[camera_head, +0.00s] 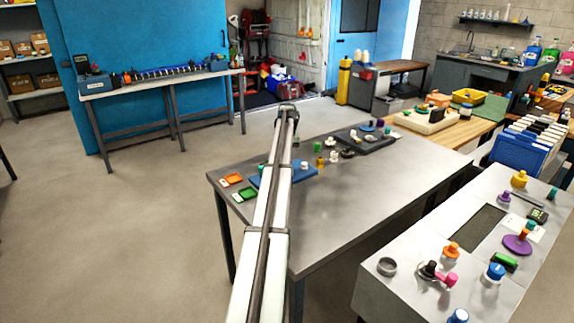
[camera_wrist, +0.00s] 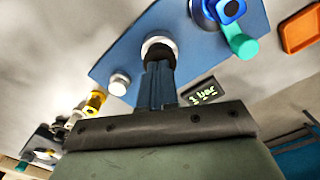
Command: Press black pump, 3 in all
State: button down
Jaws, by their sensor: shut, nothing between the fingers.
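A blue board (camera_wrist: 112,68) lies on the metal table and carries a dark round piece with a white collar (camera_wrist: 160,42), which looks like the black pump. My gripper (camera_wrist: 158,68) is shut and empty, with its fingertips right at that dark piece, covering part of it. I cannot tell whether they touch it or how far it is pressed. A small black display (camera_wrist: 203,92) with greenish characters sits beside the fingers. In the head view the blue board (camera_head: 256,182) shows only partly; my own arm hides the gripper and the pump.
On the board are a white knob (camera_wrist: 119,84), a blue ring-shaped piece (camera_wrist: 230,9) and a teal cylinder (camera_wrist: 241,42). An orange tray (camera_wrist: 301,32) lies to the right. Yellow pieces (camera_wrist: 94,101) stand to the left. The table's front (camera_head: 350,215) is clear.

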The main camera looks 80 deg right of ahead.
jog(key=shift+f, duration=1.1)
jog(key=shift+r, duration=1.1)
jog(key=shift+f, duration=0.25)
